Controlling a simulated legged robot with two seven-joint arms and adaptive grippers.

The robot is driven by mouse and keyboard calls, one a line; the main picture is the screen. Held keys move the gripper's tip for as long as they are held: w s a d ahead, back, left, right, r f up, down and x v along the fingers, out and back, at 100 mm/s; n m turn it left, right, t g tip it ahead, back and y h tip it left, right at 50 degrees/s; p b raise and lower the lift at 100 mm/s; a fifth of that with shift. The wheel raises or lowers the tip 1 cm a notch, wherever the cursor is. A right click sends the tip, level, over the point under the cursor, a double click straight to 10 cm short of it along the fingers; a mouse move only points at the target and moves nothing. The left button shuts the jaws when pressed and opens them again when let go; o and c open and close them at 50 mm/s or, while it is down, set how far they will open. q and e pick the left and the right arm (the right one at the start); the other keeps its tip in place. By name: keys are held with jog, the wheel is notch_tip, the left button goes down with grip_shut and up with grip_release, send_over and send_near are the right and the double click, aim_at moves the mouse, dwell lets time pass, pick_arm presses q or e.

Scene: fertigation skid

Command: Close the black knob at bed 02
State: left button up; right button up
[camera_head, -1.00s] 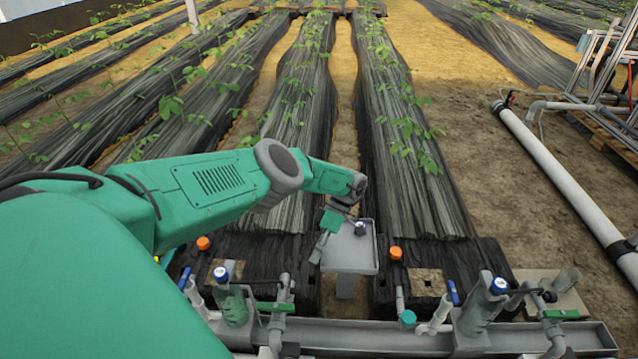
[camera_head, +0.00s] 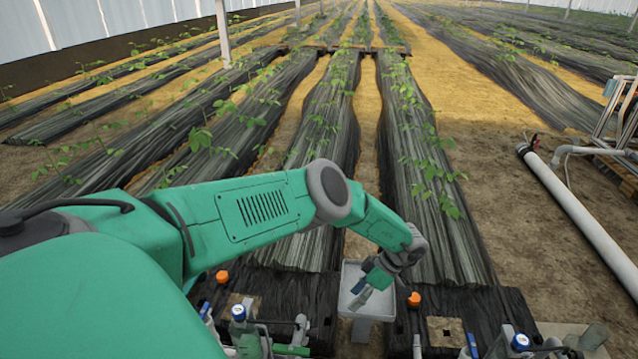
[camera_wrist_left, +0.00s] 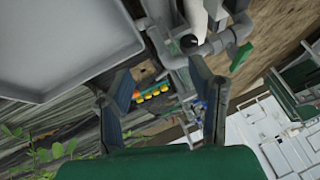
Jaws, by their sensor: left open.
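A small round black part (camera_wrist_left: 189,42), possibly the black knob, sits on the grey pipework at the top of the left wrist view. No bed number is readable, so I cannot tell which bed it belongs to. In the head view, the pipework along the bottom edge is cut off and no black knob shows clearly. My left gripper (camera_head: 364,291) is over the grey tray, fingers pointing down and left. In the left wrist view its two fingers (camera_wrist_left: 165,97) stand apart with nothing gripped between them. My right gripper is not in view.
The grey tray (camera_head: 366,310) stands on a post between two bed ends. Orange caps (camera_head: 414,299) and (camera_head: 222,276) flank it. Blue-topped fittings (camera_head: 238,313) and (camera_head: 520,342) stand at the bottom edge. A white pipe (camera_head: 590,228) lies on the soil at right.

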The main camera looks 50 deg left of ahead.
pick_arm(q)
notch_tip(320, 180, up, 2)
jog(key=s+d+t+y+p, duration=0.2)
jog(key=s+d+t+p, duration=0.1)
jog(key=t, duration=0.1)
jog(key=n+p, duration=0.2)
jog(key=n, duration=0.1)
send_near(317, 332)
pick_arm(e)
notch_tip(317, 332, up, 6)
pick_arm(q)
jog(key=shift+h, duration=0.4)
jog(key=b+x, duration=0.1)
jog(key=x, duration=0.2)
jog(key=b+x, duration=0.2)
jog(key=x, duration=0.2)
jog(key=b+x, duration=0.1)
jog(key=x, duration=0.3)
jog(key=shift+a+b, duration=0.35)
jog(key=shift+r, duration=0.1)
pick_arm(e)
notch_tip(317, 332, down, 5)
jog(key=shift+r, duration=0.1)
pick_arm(q)
grip_shut()
